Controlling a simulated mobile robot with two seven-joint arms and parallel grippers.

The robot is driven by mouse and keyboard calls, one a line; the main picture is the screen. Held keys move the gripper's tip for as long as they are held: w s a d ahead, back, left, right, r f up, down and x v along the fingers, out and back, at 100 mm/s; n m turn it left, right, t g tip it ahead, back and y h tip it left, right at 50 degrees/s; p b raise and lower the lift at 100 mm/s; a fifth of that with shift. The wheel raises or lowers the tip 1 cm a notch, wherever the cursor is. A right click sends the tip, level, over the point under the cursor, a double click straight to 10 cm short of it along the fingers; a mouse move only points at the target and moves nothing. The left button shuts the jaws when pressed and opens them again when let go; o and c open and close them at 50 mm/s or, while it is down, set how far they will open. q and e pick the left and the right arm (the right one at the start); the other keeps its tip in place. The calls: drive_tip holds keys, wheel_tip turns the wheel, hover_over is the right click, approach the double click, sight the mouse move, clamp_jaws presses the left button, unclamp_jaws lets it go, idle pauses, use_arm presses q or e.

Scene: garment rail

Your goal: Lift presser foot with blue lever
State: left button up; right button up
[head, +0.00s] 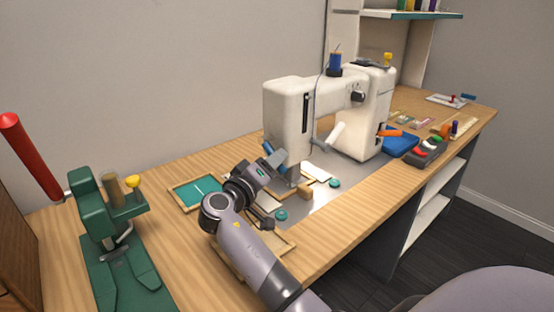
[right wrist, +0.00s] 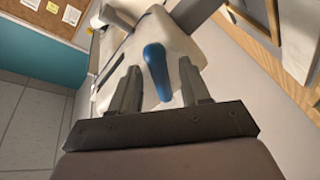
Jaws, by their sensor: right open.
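The white sewing machine (head: 290,108) stands on the bench in the head view. Its blue lever (head: 269,150) shows at the left end of the machine, partly covered by my right gripper (head: 279,161). The fingers are open, with a gap on both sides of the lever. The presser foot is too small and hidden to make out. My left gripper is not in view.
A green press (head: 100,210) with a red handle (head: 30,155) stands at the left. A green-lined tray (head: 196,192), a small wooden block (head: 305,191) and teal discs lie near the machine. A blue tray (head: 398,144) and small tools lie to the right.

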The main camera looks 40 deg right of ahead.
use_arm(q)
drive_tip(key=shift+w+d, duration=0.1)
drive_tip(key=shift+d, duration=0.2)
use_arm(e)
drive_tip(key=shift+w+d, duration=0.1)
drive_tip(key=shift+d, duration=0.1)
clamp_jaws()
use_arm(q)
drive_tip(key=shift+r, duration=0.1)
